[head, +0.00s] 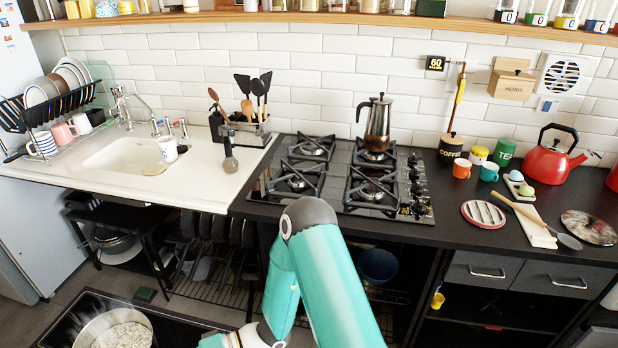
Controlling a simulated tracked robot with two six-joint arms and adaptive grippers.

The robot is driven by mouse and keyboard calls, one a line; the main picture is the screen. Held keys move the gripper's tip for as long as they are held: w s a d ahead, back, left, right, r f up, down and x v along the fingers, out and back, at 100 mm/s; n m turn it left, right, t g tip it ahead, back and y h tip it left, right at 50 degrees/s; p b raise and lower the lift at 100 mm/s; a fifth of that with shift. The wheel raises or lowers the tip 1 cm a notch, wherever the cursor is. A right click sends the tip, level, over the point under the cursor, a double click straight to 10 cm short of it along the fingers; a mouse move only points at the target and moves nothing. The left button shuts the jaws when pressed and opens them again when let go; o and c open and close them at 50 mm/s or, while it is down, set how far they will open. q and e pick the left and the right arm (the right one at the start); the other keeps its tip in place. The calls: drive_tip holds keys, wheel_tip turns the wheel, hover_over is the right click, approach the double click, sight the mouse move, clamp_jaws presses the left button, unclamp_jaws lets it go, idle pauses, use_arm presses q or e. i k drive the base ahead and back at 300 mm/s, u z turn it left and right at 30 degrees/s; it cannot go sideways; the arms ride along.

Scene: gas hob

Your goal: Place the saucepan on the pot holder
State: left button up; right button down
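A saucepan (92,333) with pale, lumpy contents stands at the lower left, cut off by the bottom edge of the head view. It is on a dark flat surface (165,328). A round striped pot holder, red-pink and whitish (484,213), lies on the black worktop right of the hob, with nothing on it. A teal arm of mine rises from the bottom middle, bends at a grey elbow and drops toward the lower left. Neither gripper shows, so I cannot tell whether either is open or shut.
A gas hob (330,185) carries a moka pot (378,122) on a back burner. Beside the pot holder are a board with a wooden spoon (535,222), a round patterned mat (589,227), an orange mug (462,168) and a red kettle (550,163). The front worktop edge is clear.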

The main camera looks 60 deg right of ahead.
sight(491, 230)
drive_tip(key=u, duration=0.25)
drive_tip(key=k, duration=0.5)
drive_tip(key=z, duration=0.8)
drive_tip(key=k, duration=0.5)
drive_tip(key=u, duration=0.05)
drive_tip(key=i, duration=0.2)
drive_tip(key=z, duration=1.5)
